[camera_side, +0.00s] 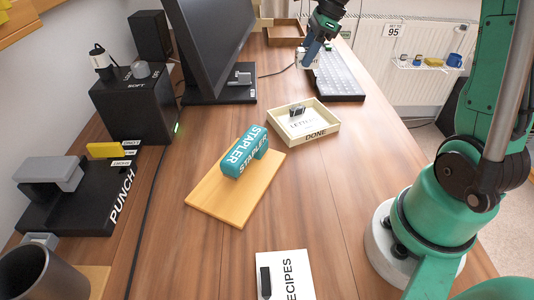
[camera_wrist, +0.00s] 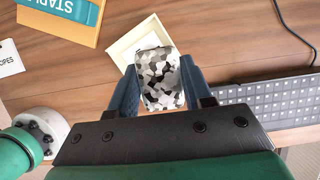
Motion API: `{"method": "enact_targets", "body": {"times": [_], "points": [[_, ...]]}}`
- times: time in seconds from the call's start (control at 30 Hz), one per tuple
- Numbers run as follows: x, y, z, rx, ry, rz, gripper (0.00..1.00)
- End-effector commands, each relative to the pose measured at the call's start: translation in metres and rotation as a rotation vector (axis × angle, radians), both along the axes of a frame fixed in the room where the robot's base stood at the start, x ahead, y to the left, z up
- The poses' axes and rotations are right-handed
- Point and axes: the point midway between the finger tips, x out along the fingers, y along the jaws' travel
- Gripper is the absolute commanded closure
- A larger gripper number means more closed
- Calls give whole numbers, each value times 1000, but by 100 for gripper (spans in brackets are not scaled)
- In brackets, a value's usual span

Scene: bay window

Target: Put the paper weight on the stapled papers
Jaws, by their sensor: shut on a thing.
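My gripper (camera_wrist: 159,78) is shut on the paper weight (camera_wrist: 160,88), a rounded block mottled black, grey and white. In the side view my gripper (camera_side: 310,57) is at the top, raised above the desk near the keyboard, beyond the tray. White papers (camera_side: 300,125) marked "LETTERS" lie in a shallow cream tray (camera_side: 317,136) labelled "DONE", with a small dark item (camera_side: 297,111) on or beside them. In the wrist view the tray (camera_wrist: 122,48) is partly hidden behind the paper weight. I cannot make out a staple.
A teal stapler (camera_side: 246,152) sits on a wooden board (camera_side: 218,202). White "RECIPES" papers (camera_side: 284,262) lie at the front. The keyboard (camera_side: 338,78) is behind the tray; a monitor (camera_side: 210,45) and black punch (camera_side: 75,205) stand left. Desk right of the board is clear.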

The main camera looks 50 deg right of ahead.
Motion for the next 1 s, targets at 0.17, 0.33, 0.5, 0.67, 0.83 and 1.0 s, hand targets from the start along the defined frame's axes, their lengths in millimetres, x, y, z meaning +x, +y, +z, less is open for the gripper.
{"method": "enact_targets", "body": {"times": [0.17, 0.33, 0.5, 0.67, 0.83, 1.0], "points": [[0, 0, -40, 0, 0, 1, 100], [0, 0, -57, 0, 0, 1, 100], [0, 0, -77, 0, 0, 1, 100], [0, 0, -94, 0, 0, 1, 100], [0, 1, -94, 0, 0, 1, 100], [0, 0, -96, 0, 0, 1, 100]]}}
